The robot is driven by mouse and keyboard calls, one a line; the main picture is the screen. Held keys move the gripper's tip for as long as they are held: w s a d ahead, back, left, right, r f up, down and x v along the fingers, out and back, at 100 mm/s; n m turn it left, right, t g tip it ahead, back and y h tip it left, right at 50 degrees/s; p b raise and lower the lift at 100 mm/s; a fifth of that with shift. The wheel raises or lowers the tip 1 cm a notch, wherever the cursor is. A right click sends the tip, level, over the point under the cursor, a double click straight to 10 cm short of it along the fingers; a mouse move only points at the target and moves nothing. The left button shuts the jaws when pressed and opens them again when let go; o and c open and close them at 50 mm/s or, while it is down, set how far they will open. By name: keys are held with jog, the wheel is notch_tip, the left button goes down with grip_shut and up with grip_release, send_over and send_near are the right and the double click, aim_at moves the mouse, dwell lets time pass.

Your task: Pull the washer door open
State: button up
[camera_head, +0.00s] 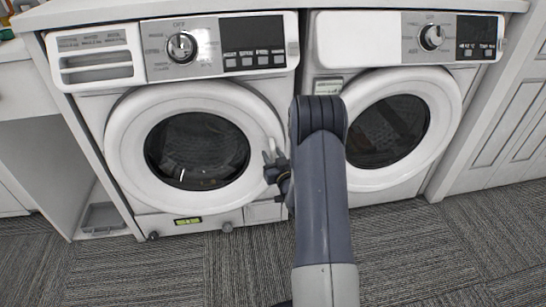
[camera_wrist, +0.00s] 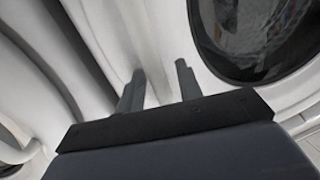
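The washer (camera_head: 195,25) is the left white machine, with a detergent drawer at its top left. Its round white door (camera_head: 125,150) has a dark glass window and appears closed. My gripper (camera_head: 269,151) is at the right rim of this door, low and close to it. In the wrist view my gripper (camera_wrist: 158,75) shows two dark fingers spread apart, with a gap and nothing clear between them. The fingertips are near white curved surfaces; I cannot tell whether they touch. A dark window shows at the upper right there. The door's handle is not clearly visible.
A second white machine (camera_head: 375,35) with a round door (camera_head: 445,100) stands close on the right, partly behind my arm. A countertop (camera_head: 100,12) runs above both. White cabinets (camera_head: 510,125) stand at the far right. The grey carpet (camera_head: 130,270) in front is clear.

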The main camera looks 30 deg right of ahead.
grip_shut()
dwell(0.3)
dwell(0.3)
